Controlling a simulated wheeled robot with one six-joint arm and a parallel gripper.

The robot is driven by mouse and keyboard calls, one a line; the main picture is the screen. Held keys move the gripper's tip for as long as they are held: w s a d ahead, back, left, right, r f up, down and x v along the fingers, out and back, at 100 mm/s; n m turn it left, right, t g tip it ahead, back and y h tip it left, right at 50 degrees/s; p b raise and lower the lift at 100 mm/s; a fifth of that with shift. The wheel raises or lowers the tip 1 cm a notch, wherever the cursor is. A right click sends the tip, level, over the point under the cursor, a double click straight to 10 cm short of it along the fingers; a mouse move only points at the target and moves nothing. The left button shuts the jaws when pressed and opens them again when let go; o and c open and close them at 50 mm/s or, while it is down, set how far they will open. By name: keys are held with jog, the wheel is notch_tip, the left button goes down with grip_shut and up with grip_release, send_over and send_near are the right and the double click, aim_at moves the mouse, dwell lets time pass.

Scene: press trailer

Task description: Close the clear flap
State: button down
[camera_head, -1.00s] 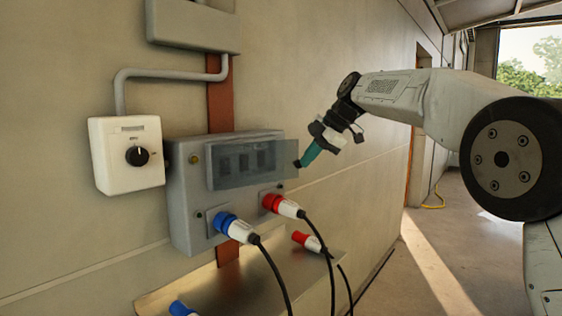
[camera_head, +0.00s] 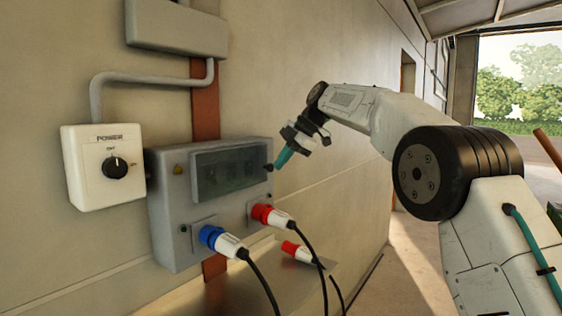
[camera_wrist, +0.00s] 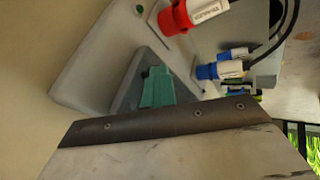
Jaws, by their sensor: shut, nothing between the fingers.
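The clear flap (camera_head: 231,171) is a smoky see-through cover on the front of the grey socket box (camera_head: 172,235). In the head view it lies close against the box front; I cannot tell whether it is fully flush. My gripper (camera_head: 272,167) has teal fingers, shut and empty, with the dark tip at the flap's right edge, touching or very near it. In the wrist view the teal fingers (camera_wrist: 157,88) point toward the box face (camera_wrist: 100,65), beside the grey flap area. A dark wrist part hides much of the flap there.
Below the flap, a blue plug (camera_head: 212,237) and a red plug (camera_head: 264,214) with black cables stick out. A loose red plug (camera_head: 292,249) lies on the shelf (camera_head: 225,296). A white power switch (camera_head: 104,166) is at left. Free room lies to the right along the wall.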

jog(key=shift+a+r, duration=0.1)
jog(key=shift+a, duration=0.3)
jog(key=shift+s+d, duration=0.15)
jog(key=shift+d, duration=0.05)
